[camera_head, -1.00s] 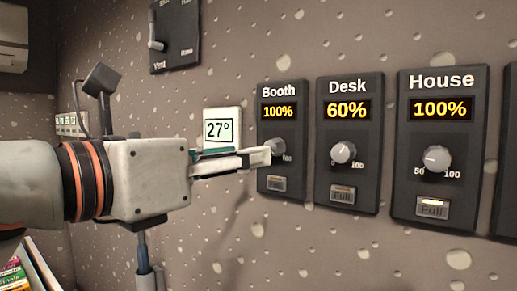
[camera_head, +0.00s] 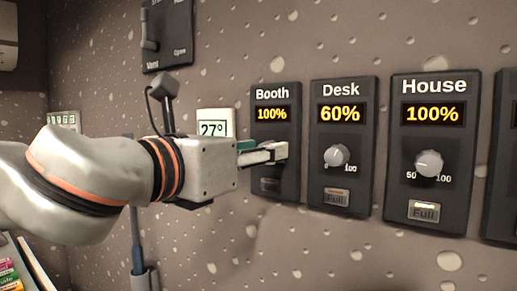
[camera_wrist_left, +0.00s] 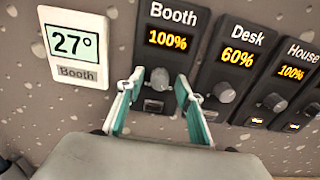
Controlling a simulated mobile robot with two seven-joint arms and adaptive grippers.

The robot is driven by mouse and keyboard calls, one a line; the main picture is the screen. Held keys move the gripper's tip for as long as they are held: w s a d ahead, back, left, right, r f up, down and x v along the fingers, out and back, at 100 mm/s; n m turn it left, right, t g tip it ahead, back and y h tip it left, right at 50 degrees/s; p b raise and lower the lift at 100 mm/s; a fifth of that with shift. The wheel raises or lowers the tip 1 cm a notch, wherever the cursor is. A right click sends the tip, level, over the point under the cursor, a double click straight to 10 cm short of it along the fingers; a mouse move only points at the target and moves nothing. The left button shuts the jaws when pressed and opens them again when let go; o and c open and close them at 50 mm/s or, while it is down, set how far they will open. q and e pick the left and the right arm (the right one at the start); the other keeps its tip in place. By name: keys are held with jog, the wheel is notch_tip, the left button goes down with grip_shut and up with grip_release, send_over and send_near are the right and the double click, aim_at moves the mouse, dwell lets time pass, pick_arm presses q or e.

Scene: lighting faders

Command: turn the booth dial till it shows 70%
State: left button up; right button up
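The Booth panel (camera_head: 272,114) reads 100% in the head view, and its dial is hidden there behind my left gripper (camera_head: 281,151). In the left wrist view the Booth display (camera_wrist_left: 166,39) also reads 100%. The round grey booth dial (camera_wrist_left: 159,77) shows below it. My left gripper (camera_wrist_left: 158,88) is open, with one finger on each side of the dial and gaps between. I cannot tell how far the fingertips reach along the dial. My right gripper is not in view.
The Desk panel (camera_head: 342,88) reads 60% and the House panel (camera_head: 433,88) reads 100%, both to the right with their own dials. A Booth thermostat showing 27° (camera_wrist_left: 75,46) is to the left. A dark Vent panel (camera_head: 167,35) is higher up.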

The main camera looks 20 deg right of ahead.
pick_arm(q)
grip_shut()
jog(key=shift+n, duration=0.3)
